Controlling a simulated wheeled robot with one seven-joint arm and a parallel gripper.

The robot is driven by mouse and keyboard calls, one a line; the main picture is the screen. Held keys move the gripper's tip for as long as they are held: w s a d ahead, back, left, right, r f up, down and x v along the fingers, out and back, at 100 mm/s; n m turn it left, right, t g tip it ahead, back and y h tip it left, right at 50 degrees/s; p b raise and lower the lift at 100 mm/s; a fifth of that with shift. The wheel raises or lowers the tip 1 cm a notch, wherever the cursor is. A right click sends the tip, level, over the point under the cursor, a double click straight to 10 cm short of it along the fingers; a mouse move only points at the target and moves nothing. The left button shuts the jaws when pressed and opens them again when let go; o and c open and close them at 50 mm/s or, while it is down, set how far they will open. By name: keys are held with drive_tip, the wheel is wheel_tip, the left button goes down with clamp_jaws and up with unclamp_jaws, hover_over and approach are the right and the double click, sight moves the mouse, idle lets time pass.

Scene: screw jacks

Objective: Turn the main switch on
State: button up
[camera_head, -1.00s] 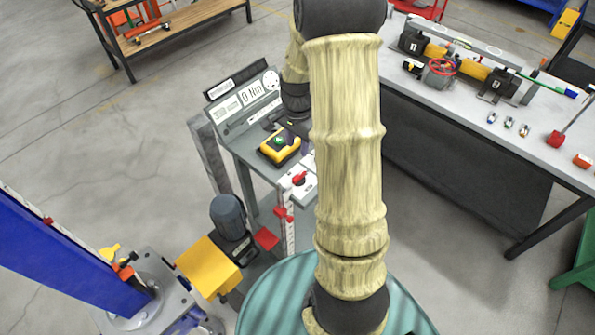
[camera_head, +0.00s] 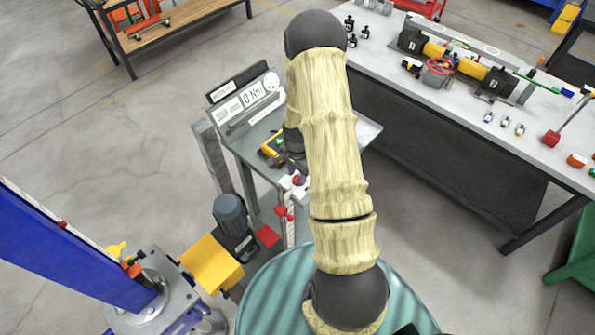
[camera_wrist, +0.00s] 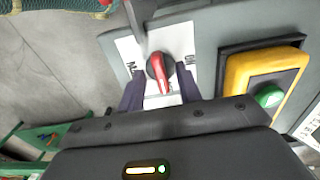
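The main switch is a red rotary knob (camera_wrist: 159,72) on a white plate with lettering, mounted on the grey console. In the wrist view its red handle points down toward my gripper, slightly tilted. My gripper (camera_wrist: 159,78) is open, with one dark finger on each side of the knob. A gap shows between each finger and the handle; I cannot tell any contact. In the head view a bit of the red knob (camera_head: 297,180) shows beside my arm, which hides much of the gripper.
A yellow box with a green button (camera_wrist: 268,95) sits right of the switch in the wrist view. The console's display panel (camera_head: 247,98) stands behind. A workbench (camera_head: 455,110) with parts is at the right. A yellow block and motor (camera_head: 229,212) stand at the lower left.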

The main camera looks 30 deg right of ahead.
drive_tip(key=shift+f, duration=0.35)
clamp_jaws()
